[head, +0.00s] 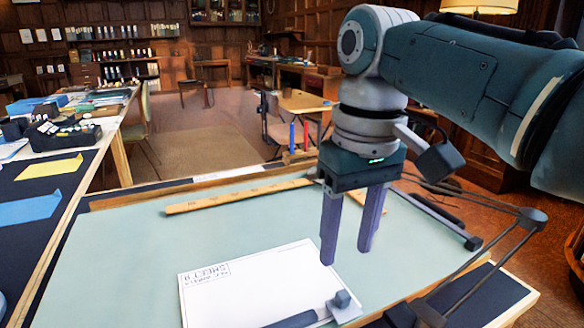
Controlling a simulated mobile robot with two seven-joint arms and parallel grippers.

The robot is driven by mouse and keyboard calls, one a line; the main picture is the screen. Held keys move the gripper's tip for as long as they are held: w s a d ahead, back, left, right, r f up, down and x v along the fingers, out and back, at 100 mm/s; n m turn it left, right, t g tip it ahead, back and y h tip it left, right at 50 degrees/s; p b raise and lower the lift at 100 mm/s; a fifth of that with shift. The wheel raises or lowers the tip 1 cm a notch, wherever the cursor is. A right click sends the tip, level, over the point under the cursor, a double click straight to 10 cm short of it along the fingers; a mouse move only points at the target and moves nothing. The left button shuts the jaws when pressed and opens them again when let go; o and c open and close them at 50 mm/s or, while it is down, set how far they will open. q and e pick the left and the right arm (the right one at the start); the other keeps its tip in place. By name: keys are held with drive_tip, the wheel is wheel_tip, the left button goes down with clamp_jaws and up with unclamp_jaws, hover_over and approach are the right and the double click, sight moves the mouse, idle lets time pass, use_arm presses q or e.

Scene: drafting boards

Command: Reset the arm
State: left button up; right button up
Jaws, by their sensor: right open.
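My right arm comes in from the upper right. My right gripper (345,254) points down over the green drafting board (120,250), its two purple-grey fingers apart with nothing between them. The fingertips are just beyond the upper right corner of a white sheet (240,285) with printed lettering; I cannot tell their exact height above the board. My left gripper is not in view.
A wooden ruler (238,196) lies along the board's far side. A drafting arm with dark rods (485,262) stands at the right edge. A small grey block (343,300) sits on the sheet's lower right corner. A side table at left holds yellow (50,167) and blue (30,209) papers.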

drive_tip(key=s+d+m+t+y+p, duration=0.1)
drive_tip(key=s+d+t+p, duration=0.15)
drive_tip(key=s+p, duration=0.85)
drive_tip(key=s+d+r+p, duration=0.1)
drive_tip(key=s+d+r, duration=0.15)
drive_tip(key=s, duration=0.25)
drive_tip(key=s+d+r+m+h+p, duration=0.1)
drive_tip(key=s+d+r, duration=0.1)
drive_tip(key=s+r, duration=0.25)
drive_tip(key=s+d+r+p, duration=0.2)
drive_tip(key=s+r, duration=0.1)
drive_tip(key=s, duration=0.2)
wheel_tip(320, 180, up, 38)
drive_tip(key=p, duration=3.7)
drive_tip(key=shift+d+f+t, duration=0.15)
drive_tip(key=shift+f+t, duration=0.1)
drive_tip(key=shift+t, duration=0.1)
drive_tip(key=shift+f, duration=0.1)
